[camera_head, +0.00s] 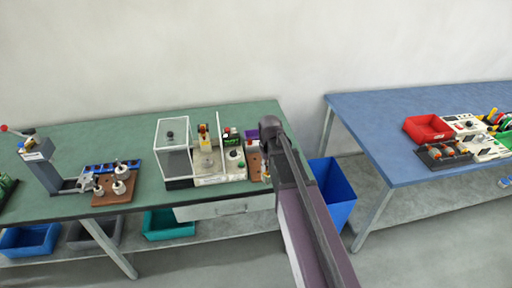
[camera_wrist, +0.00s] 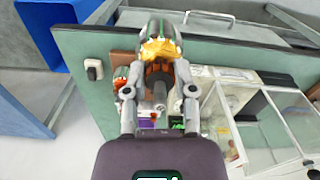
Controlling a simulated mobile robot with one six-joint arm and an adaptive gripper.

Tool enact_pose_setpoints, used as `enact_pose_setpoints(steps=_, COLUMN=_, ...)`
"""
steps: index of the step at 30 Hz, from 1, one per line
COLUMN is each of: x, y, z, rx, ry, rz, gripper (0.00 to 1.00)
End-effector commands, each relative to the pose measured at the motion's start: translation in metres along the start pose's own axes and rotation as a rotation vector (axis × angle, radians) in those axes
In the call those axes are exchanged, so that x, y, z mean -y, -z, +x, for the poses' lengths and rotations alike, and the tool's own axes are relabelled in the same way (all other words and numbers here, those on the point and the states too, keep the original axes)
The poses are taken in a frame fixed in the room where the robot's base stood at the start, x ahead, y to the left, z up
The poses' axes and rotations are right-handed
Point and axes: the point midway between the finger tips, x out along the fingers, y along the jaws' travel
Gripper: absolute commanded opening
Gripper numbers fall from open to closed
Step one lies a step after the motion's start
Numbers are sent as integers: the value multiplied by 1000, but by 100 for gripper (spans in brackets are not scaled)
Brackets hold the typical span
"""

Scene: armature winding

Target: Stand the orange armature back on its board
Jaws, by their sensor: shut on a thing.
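My gripper (camera_wrist: 159,62) is shut on the orange armature (camera_wrist: 153,73), with a finger on each side of it in the wrist view. The armature shows orange windings and a grey shaft (camera_wrist: 159,96) pointing toward the wrist camera. A brown board (camera_wrist: 122,64) lies beneath, on the green table; it also shows in the head view (camera_head: 254,164), partly behind my arm. In the head view my arm covers most of the gripper and the armature. I cannot tell whether the armature touches the board.
A clear-walled box (camera_head: 173,149) and a white winding machine (camera_head: 210,172) stand just left of the board. Another brown board (camera_head: 114,194) with pale armatures is farther left. A blue bin (camera_head: 333,190) stands on the floor between the tables. A blue table (camera_head: 390,112) is at right.

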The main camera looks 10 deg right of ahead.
Motion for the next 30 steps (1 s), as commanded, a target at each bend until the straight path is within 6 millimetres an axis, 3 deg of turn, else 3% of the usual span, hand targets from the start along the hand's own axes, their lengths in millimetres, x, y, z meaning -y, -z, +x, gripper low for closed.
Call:
enact_pose_setpoints(steps=8, x=-5, y=1, z=0, rx=0, ry=0, rz=6, gripper=0)
enact_pose_setpoints(steps=14, x=-8, y=13, z=4, rx=0, ry=0, rz=7, gripper=0)
enact_pose_setpoints(steps=20, x=-11, y=40, z=11, rx=0, ry=0, rz=8, gripper=0)
enact_pose_setpoints(steps=30, x=-20, y=103, z=27, rx=0, ry=0, rz=8, gripper=0)
